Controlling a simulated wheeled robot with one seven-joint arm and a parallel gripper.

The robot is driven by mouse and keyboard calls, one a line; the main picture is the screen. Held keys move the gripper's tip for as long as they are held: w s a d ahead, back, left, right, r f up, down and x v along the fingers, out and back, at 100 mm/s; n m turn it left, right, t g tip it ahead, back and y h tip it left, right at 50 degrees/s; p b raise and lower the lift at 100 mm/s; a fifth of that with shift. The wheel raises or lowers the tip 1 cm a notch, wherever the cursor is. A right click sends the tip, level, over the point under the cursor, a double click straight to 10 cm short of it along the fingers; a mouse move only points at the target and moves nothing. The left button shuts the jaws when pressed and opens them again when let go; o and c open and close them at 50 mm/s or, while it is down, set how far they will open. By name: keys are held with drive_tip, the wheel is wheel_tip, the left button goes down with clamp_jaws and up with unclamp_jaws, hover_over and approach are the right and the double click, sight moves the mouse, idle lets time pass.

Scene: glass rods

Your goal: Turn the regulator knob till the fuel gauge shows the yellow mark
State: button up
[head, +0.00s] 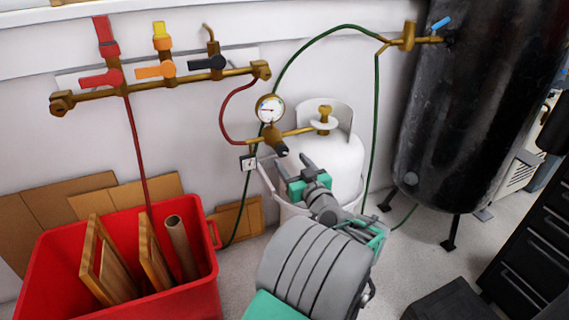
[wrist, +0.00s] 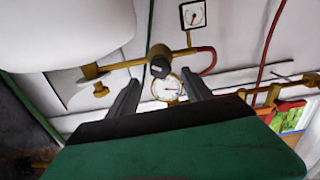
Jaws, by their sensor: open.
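The regulator knob (head: 282,151) is small and dark, at the lower end of the brass regulator. In the wrist view the knob (wrist: 159,68) shows between and beyond my two fingers. A round white gauge (head: 270,108) stands above the regulator; in the wrist view it (wrist: 168,88) is partly between the fingers. The yellow mark is too small to make out. My gripper (head: 292,163) is open and empty, just short of the knob.
A white gas tank (head: 335,155) with a brass valve (head: 324,115) stands right behind my gripper. A red hose (head: 223,108) and a green hose (head: 310,45) run near the regulator. A red bin (head: 60,255) and a black tank (head: 465,110) flank the area.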

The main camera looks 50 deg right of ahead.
sight(283, 152)
drive_tip(key=x, duration=0.5)
drive_tip(key=shift+w+b, duration=0.2)
drive_tip(key=shift+b, duration=0.2)
clamp_jaws()
